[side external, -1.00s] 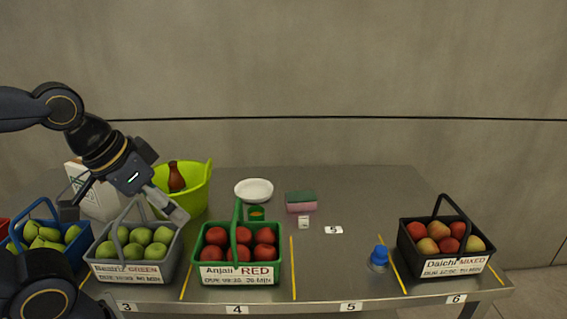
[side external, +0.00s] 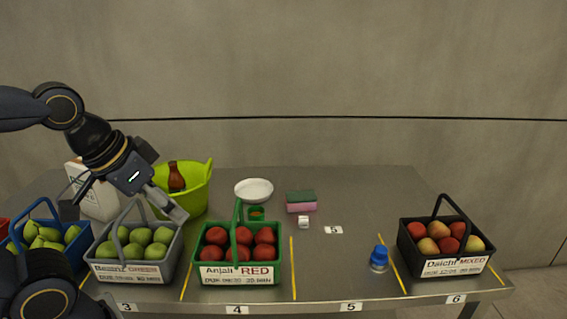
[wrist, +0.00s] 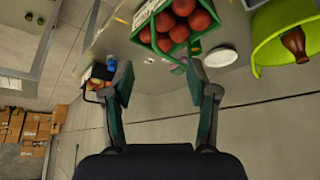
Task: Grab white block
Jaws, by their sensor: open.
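The white block (side external: 303,222) is a small cube on the grey table, just in front of a pink and green sponge. I cannot make it out surely in the wrist view. My gripper (side external: 122,207) is open and empty, high at the left over the grey and blue baskets, well left of the block. In the wrist view my gripper (wrist: 160,82) has its two fingers wide apart with nothing between them.
The sponge (side external: 300,201) and a white plate (side external: 254,190) lie behind the block. The green basket (side external: 238,253) of red apples has a tall handle. A blue-capped bottle (side external: 379,258) and black basket (side external: 430,266) stand further right.

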